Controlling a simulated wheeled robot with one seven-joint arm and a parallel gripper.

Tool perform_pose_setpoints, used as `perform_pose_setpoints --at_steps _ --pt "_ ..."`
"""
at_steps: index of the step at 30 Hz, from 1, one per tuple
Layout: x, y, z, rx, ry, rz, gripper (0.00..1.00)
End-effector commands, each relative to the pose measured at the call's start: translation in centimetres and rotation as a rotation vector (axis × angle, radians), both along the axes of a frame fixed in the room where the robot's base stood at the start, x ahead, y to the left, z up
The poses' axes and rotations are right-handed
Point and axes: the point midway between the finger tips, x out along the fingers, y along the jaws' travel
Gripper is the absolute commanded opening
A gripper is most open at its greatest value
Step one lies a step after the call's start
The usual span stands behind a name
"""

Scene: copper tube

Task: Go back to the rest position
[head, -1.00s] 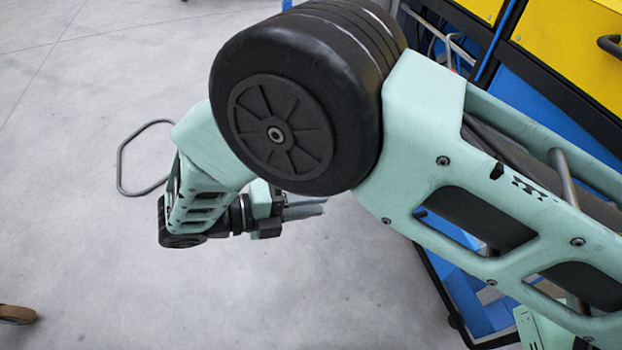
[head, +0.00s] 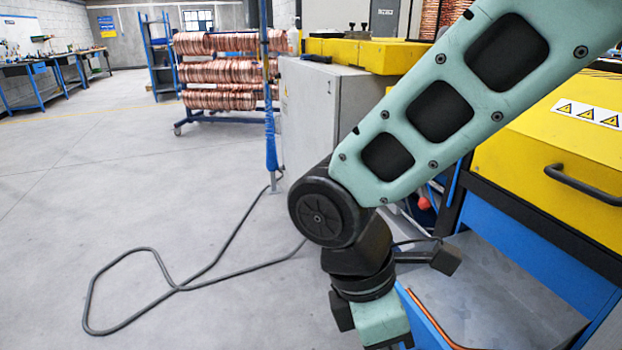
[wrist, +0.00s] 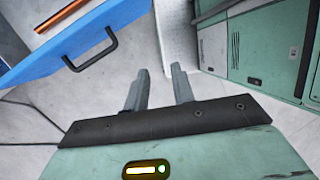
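My gripper (wrist: 160,88) is open in the wrist view, with its two grey fingers apart and nothing between them. It points down over bare floor. In the head view my wrist hangs at the bottom right of centre, and the fingers are out of the picture. A copper tube (head: 436,318) lies on a grey surface with a blue edge, to the right of my wrist. A piece of copper tube also shows in the wrist view (wrist: 60,16) at the upper left, apart from the fingers.
A yellow and blue machine (head: 560,150) with a black handle stands close on the right. A grey cabinet (head: 310,120) stands behind my arm. A dark cable (head: 180,287) loops over the floor at left. A rack of copper coils (head: 215,70) stands farther back.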

Motion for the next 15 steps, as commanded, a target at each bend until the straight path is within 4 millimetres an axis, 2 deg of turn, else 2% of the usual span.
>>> perform_pose_setpoints --at_steps 3,6,15 --pt "-1.4 -1.7 1.3 0.091 -0.107 -0.295 0.25" --pt "-2.2 -2.7 1.8 0.147 -0.172 -0.505 0.25" --pt "-3.6 -5.2 2.8 0.274 -0.316 -1.008 0.25"
